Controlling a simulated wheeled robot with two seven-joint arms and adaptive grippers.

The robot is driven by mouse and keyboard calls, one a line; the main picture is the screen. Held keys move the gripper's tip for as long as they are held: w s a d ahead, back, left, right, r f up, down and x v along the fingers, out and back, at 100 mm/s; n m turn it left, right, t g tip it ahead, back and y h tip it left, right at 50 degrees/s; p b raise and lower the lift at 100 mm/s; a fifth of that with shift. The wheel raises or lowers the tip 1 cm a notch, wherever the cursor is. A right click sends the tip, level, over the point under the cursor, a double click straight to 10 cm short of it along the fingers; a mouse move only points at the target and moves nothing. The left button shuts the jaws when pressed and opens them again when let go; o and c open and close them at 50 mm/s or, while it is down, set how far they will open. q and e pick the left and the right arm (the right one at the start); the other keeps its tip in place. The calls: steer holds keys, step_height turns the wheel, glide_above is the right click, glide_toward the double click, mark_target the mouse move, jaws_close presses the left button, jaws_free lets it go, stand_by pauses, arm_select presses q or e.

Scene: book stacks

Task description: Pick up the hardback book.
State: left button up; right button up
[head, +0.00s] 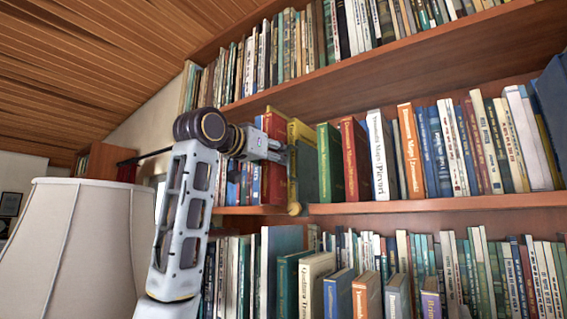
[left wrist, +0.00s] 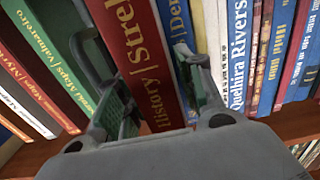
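A red hardback book (head: 274,172) stands upright on the middle shelf in the head view, at the end of my left arm. The fingers look spread, with a small gap at the left finger; I cannot see firm contact on both sides. In the head view the left gripper (head: 284,155) partly covers the red book and a yellow book (head: 302,132) beside it. My right gripper is not in view.
A blue book (left wrist: 181,22) stands close beside the red one. Green (head: 325,160), red and white books line the shelf (head: 440,203) to the right. More books fill the shelves above and below. A pale lampshade (head: 75,250) stands at the lower left.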

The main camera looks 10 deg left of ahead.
arm_select(q)
jaws_close()
steer(key=shift+r, duration=0.2)
stand_by(0.6)
steer(key=shift+s+a+r+b, duration=0.1)
steer(key=shift+r+b, duration=0.15)
steer(key=shift+r, duration=1.5)
steer(key=shift+s+r+b, duration=0.1)
steer(key=shift+r+b, duration=0.15)
steer(key=shift+r, duration=1.45)
steer(key=shift+b+v, duration=0.4)
steer(key=shift+v, duration=0.4)
steer(key=b, duration=0.5)
glide_toward(267, 126)
steer(key=v, duration=0.6)
steer(key=shift+s+a, duration=0.15)
steer(key=shift+s, duration=0.15)
